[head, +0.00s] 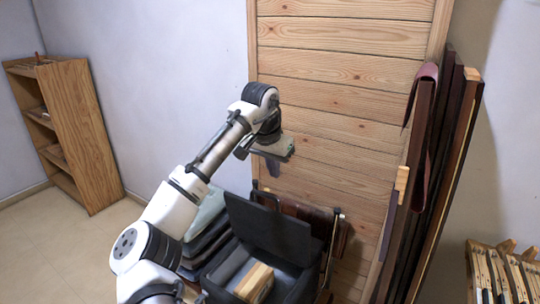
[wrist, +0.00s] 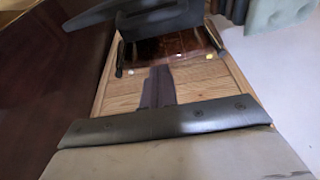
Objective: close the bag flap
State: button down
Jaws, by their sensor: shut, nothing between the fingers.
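A dark grey bag (head: 302,277) sits low in front of the wooden panel in the head view. Its flap (head: 272,230) stands open, tilted up at the back. Inside the bag are a light wooden block (head: 254,283) and a grey rolled shape. My gripper (head: 273,171) is shut and empty, above the flap and apart from it, in front of the wooden panel. In the wrist view, my shut fingers (wrist: 158,72) show as a dark strip. A dark shape at the top of that view (wrist: 160,18) looks like the flap, but only part shows.
A tall wooden panel (head: 335,72) stands behind the bag. Dark boards (head: 430,190) lean at its right. Dark cases (head: 205,235) are stacked left of the bag. A wooden shelf (head: 85,135) stands far left, and a rack (head: 500,270) is at lower right.

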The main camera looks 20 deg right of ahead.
jog(key=shift+s+a+f+p, duration=0.3)
jog(key=shift+a+f+p, duration=0.1)
jog(key=shift+f, duration=0.25)
jog(key=shift+s+a+f+p, duration=0.25)
jog(key=shift+a+f+p, duration=0.15)
jog(key=shift+f, duration=0.2)
jog(key=shift+s+a+f+p, duration=0.35)
jog(key=shift+f+p, duration=0.1)
jog(key=shift+f, duration=0.2)
jog(key=shift+f, duration=0.15)
